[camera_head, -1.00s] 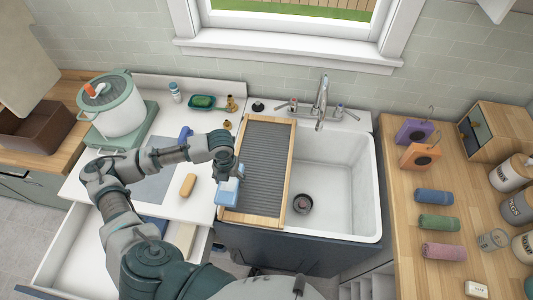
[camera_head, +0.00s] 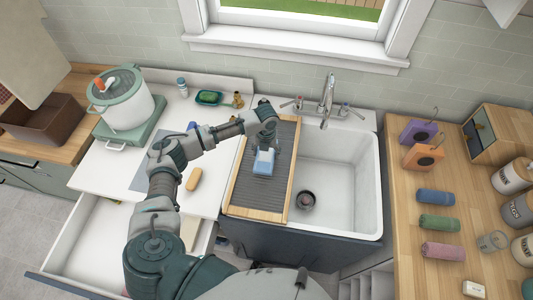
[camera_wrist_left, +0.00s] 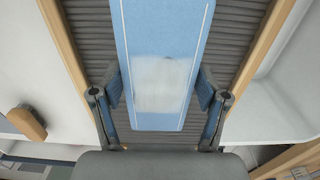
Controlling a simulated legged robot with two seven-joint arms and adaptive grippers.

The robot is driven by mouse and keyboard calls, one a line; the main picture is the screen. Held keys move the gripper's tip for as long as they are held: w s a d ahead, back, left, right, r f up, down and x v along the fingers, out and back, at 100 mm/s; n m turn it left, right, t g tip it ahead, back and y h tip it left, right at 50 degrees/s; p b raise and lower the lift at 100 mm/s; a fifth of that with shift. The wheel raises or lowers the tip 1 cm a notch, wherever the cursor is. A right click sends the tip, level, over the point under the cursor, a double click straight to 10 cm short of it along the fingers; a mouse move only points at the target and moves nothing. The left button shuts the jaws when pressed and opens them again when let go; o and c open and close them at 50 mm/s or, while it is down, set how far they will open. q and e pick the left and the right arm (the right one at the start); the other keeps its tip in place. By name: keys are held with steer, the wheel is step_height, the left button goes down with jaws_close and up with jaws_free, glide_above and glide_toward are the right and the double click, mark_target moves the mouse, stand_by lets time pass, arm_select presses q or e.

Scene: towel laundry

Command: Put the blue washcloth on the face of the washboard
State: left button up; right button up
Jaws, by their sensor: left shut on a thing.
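The light blue washcloth (camera_head: 264,162), folded into a block with a pale patch, is over the ridged grey face of the wood-framed washboard (camera_head: 258,198). My left gripper (camera_head: 268,145) is shut on the washcloth. In the left wrist view the washcloth (camera_wrist_left: 166,100) sits between the two fingers, with the washboard's ridges (camera_wrist_left: 230,40) behind it. I cannot tell whether the washcloth touches the ridges. The washboard leans at the left side of the white sink. My right gripper is not in view.
The white sink (camera_head: 350,200) is open to the right of the washboard, with a dark drain and a faucet (camera_head: 328,95) behind. A tan bar (camera_head: 194,179) lies on the left counter. Rolled towels (camera_head: 436,197) lie on the right wooden counter. A drawer (camera_head: 75,250) stands open below left.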

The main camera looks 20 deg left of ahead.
mark_target(266, 153)
arm_select(q)
steer(key=shift+a+f, duration=0.15)
steer(key=shift+f, duration=0.45)
steer(key=o, duration=1.1)
steer(key=shift+d, duration=0.2)
steer(key=shift+c, duration=0.2)
steer(key=shift+o, duration=0.5)
steer(key=shift+d, duration=0.2)
steer(key=shift+r, duration=0.1)
step_height(266, 153, up, 12)
steer(key=b, duration=0.1)
steer(key=shift+a, duration=0.25)
